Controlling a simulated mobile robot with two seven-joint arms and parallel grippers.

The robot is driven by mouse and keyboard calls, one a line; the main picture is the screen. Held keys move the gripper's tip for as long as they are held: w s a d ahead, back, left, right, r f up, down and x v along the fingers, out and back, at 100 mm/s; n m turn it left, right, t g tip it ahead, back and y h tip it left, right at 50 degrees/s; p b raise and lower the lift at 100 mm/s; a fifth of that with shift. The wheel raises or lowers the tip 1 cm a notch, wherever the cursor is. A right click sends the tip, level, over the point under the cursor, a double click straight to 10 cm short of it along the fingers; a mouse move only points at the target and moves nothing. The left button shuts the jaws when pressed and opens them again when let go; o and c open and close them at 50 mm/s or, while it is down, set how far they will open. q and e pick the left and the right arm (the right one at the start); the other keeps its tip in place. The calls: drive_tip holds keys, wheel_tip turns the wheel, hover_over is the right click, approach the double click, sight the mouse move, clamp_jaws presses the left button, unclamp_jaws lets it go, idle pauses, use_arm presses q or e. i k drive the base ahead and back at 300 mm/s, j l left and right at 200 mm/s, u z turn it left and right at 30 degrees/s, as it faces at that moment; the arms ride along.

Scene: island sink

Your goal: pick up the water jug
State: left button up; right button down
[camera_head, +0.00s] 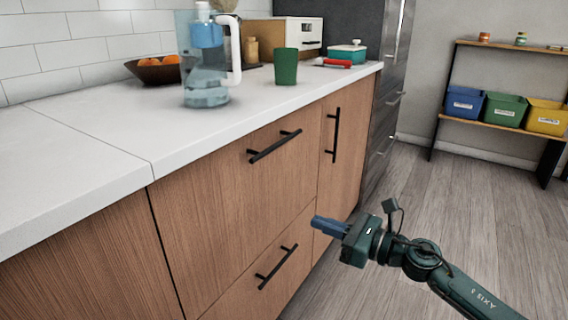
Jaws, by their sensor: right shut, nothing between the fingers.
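The water jug (205,62) is clear and bluish with a white handle on its right side. My right gripper (318,221) is shut and empty, low in front of the wooden drawers, well below and to the right of the jug. My left gripper does not show.
A green cup (285,66) stands right of the jug. A brown bowl with oranges (152,70) is behind it at left. A teal pot (347,53) and a red object (333,62) lie further right. Drawer handles (274,146) stick out. The near left counter is clear.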

sight(200, 37)
drive_tip(key=k+l, duration=0.2)
drive_tip(key=l, duration=0.2)
drive_tip(key=k+l, duration=0.2)
drive_tip(key=l, duration=0.15)
drive_tip(key=k+l, duration=0.15)
drive_tip(key=l, duration=0.25)
